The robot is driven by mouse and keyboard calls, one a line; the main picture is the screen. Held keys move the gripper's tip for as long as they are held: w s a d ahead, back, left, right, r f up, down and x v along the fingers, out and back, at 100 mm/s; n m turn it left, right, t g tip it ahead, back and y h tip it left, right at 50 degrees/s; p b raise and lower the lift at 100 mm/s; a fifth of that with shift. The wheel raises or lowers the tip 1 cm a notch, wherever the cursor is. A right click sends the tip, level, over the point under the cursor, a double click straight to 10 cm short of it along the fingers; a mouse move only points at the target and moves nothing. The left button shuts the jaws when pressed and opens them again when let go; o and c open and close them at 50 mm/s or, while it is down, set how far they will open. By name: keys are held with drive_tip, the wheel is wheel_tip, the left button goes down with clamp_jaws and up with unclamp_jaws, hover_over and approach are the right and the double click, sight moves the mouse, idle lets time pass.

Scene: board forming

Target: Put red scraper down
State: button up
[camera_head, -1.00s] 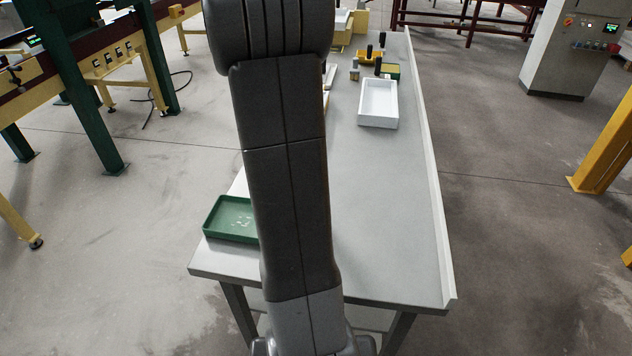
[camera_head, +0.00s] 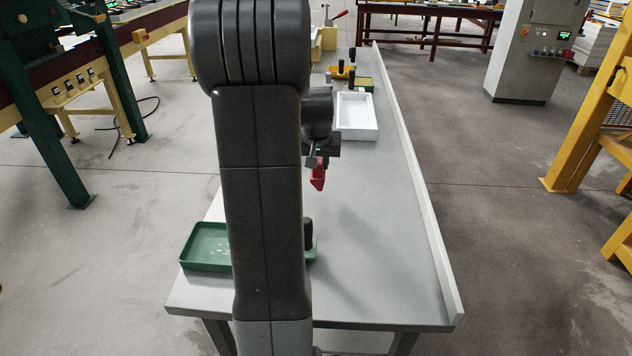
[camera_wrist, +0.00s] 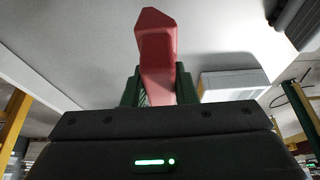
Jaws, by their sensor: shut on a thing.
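The red scraper (camera_head: 318,178) hangs from my gripper (camera_head: 315,158) above the grey table, right of my arm in the head view. In the wrist view the red scraper (camera_wrist: 155,50) is between the two dark green fingers of my gripper (camera_wrist: 158,88), which is shut on it. The scraper is clear of the table top (camera_head: 375,230) as far as I can see. My arm hides part of the table's left side.
A green tray (camera_head: 187,250) lies at the near left, with a black-handled tool (camera_head: 308,234) beside it, partly hidden. A white box (camera_head: 371,133) and several small tools stand farther back. A raised edge (camera_head: 420,190) runs along the right side. The near right table is clear.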

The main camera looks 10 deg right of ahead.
sight(318, 175)
drive_tip(key=shift+f, duration=2.5)
drive_tip(key=shift+f, duration=0.1)
drive_tip(key=o, duration=1)
drive_tip(key=shift+c, duration=0.2)
drive_tip(key=shift+r, duration=0.3)
drive_tip(key=v, duration=1.1)
drive_tip(key=shift+s+r, duration=0.25)
drive_tip(key=shift+s, duration=0.05)
drive_tip(key=shift+a, duration=0.1)
